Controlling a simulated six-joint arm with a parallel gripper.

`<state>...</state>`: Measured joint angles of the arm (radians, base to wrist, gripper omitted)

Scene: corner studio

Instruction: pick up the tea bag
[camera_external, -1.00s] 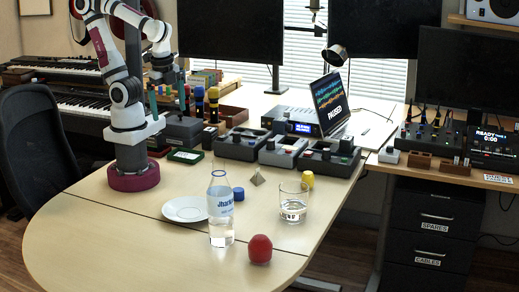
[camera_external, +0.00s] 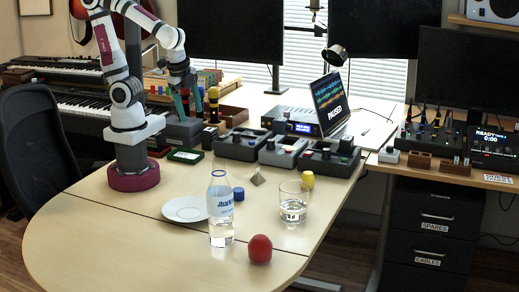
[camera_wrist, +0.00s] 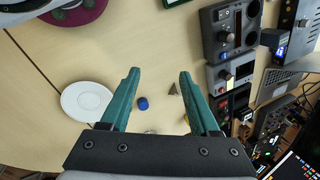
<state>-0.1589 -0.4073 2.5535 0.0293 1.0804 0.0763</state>
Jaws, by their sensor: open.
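The tea bag (camera_external: 258,177) is a small grey-beige pyramid standing on the table between the blue cap and the grey boxes. It also shows in the wrist view (camera_wrist: 173,89), between the two fingers and closer to the right one. My gripper (camera_external: 190,104) has teal fingers and is up above the back of the table, left of the tea bag and well above it. In the wrist view my gripper (camera_wrist: 160,72) is open with nothing between its fingers, pointing down over the table.
Near the tea bag are a blue cap (camera_external: 238,194), a glass (camera_external: 293,203), a yellow cap (camera_external: 308,179) and grey boxes (camera_external: 283,151). The table's front left is clear.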

